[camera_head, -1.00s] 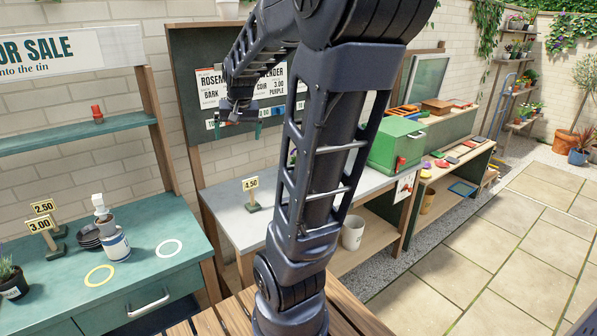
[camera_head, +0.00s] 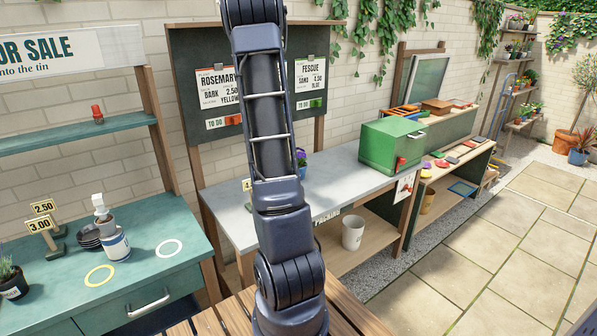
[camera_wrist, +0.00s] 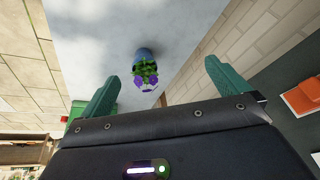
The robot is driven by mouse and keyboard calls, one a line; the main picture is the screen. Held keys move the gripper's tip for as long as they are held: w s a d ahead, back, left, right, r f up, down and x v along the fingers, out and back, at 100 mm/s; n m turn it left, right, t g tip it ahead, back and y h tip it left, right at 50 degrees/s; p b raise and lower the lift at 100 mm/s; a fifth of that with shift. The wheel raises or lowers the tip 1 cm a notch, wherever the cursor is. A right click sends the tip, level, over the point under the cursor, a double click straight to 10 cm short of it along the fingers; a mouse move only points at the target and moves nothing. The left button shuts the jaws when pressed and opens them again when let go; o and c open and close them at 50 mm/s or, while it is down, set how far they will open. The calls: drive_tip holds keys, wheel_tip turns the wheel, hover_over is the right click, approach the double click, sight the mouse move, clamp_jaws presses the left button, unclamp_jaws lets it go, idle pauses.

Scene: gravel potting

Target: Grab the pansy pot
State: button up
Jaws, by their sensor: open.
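The pansy pot is a blue pot (camera_wrist: 144,56) with purple flowers and green leaves, on the grey bench top near the wall. In the wrist view it shows at upper centre, beyond and between my fingers. In the head view its purple flowers (camera_head: 301,155) and part of the blue pot show just right of my arm, partly hidden by it. My gripper (camera_wrist: 160,88) has its two green fingers wide apart with nothing between them; the pot is some way off. My gripper is out of sight in the head view.
A green box (camera_head: 392,146) stands on the bench right of the pot. A price sign (camera_head: 247,184) is partly behind my arm. The board (camera_head: 222,140) with order cards rises behind the bench. A white bucket (camera_head: 353,232) sits on the lower shelf. The bench top between pot and box is clear.

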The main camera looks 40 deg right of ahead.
drive_tip(key=w+d+f+m, duration=0.1)
drive_tip(key=d+f, duration=0.4)
drive_tip(key=f, duration=0.1)
drive_tip(key=w+d+f+h, duration=0.1)
drive_tip(key=w+d+f, duration=0.1)
drive_tip(key=d+f, duration=0.3)
drive_tip(key=w+d+f+m+g, duration=0.1)
drive_tip(key=w+d+f, duration=0.1)
drive_tip(key=d+f, duration=0.4)
drive_tip(key=shift+w+d+f+m+h, duration=0.1)
drive_tip(key=shift+w+f+m+h, duration=0.15)
drive_tip(key=shift+f, duration=0.25)
drive_tip(key=shift+s+d+x, duration=0.1)
drive_tip(key=shift+d+x, duration=0.05)
drive_tip(key=shift+x, duration=1.15)
drive_tip(key=shift+s+d+x, duration=0.15)
drive_tip(key=shift+x, duration=1.1)
drive_tip(key=shift+r, duration=0.1)
drive_tip(key=shift+c, duration=0.2)
drive_tip(key=c, duration=1.2)
